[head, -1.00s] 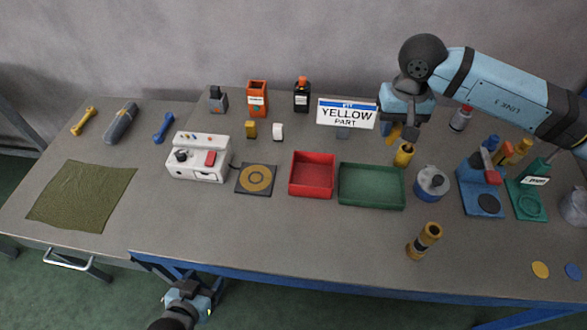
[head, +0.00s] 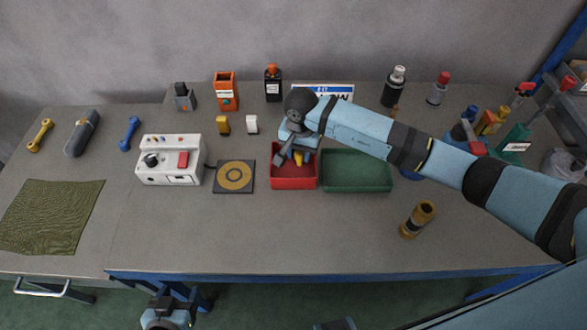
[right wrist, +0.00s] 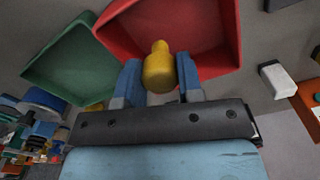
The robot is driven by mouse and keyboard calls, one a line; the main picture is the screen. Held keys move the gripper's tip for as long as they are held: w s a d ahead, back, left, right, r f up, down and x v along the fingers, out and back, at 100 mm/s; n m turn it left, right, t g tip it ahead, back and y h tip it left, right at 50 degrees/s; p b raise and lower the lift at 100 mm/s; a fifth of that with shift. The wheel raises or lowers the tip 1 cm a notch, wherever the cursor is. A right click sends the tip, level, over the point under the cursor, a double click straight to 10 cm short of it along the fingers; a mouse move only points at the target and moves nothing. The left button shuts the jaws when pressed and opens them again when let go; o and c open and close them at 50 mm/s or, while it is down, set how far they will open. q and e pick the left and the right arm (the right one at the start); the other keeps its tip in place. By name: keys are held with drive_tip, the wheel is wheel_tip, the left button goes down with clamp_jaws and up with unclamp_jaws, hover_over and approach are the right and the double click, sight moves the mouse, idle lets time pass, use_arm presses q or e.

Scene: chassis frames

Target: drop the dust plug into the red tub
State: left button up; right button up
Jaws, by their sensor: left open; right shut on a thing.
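The yellow dust plug (right wrist: 159,70) is between the blue fingers of my right gripper (right wrist: 160,82), which is shut on it. In the right wrist view the red tub (right wrist: 115,18) lies just beyond the plug. In the head view my right gripper (head: 291,158) is over the red tub (head: 293,182), and its fingers hide part of the inside. A bit of yellow shows at the fingers. My left gripper (head: 168,314) is open at the bottom edge of the head view, in front of the table, away from the tub.
A green tray (head: 356,184) stands right beside the tub. The front middle of the table is clear.

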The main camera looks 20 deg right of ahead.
drive_tip(key=shift+f, duration=0.55)
drive_tip(key=o, duration=1)
wheel_tip(320, 180, up, 14)
drive_tip(key=shift+f+b, duration=0.1)
drive_tip(key=shift+b, duration=1)
